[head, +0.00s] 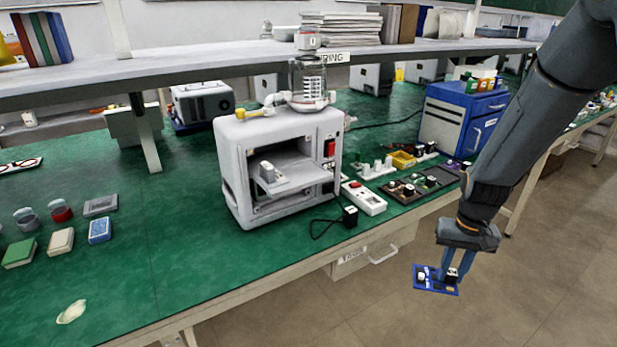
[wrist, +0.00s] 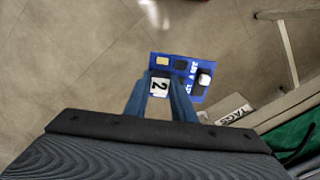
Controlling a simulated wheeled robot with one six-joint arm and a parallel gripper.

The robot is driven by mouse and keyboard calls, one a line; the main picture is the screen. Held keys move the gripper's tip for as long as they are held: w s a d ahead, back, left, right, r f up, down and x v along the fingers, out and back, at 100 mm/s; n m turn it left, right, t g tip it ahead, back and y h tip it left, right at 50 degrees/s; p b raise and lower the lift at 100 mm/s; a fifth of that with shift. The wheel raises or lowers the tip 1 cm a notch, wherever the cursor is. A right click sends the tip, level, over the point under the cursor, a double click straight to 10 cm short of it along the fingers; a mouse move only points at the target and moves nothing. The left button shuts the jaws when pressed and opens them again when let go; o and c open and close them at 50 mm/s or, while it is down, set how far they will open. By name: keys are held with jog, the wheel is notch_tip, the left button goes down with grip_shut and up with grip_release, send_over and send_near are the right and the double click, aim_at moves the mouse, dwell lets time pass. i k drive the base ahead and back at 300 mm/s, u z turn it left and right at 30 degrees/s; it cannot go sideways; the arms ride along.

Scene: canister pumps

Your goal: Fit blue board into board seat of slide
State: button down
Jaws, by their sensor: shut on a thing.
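My gripper (head: 447,268) is shut on the blue board (head: 424,284) and holds it in the air over the floor, in front of the bench edge and right of the pump. In the wrist view the board (wrist: 203,92) shows white lettering, a white part and dark parts, and my gripper's fingers (wrist: 160,86) are shut on a block marked "2". The white canister pump (head: 231,165) stands on the green bench with its front open. Its grey slide (head: 295,180) is pulled out, with a grey block on it. The board seat cannot be made out clearly.
The green bench (head: 130,260) carries a power strip (head: 364,198), a dark tray (head: 400,192) of parts and a blue cabinet (head: 455,120) right of the pump. A shelf (head: 200,62) runs above the bench. A drawer (head: 362,262) hangs under the front edge.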

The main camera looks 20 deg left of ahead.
aim_at(294, 176)
jog(key=z, duration=1.4)
jog(key=i, duration=3.25)
jog(key=u, duration=4.75)
jog(key=i, duration=1)
jog(key=z, duration=0.05)
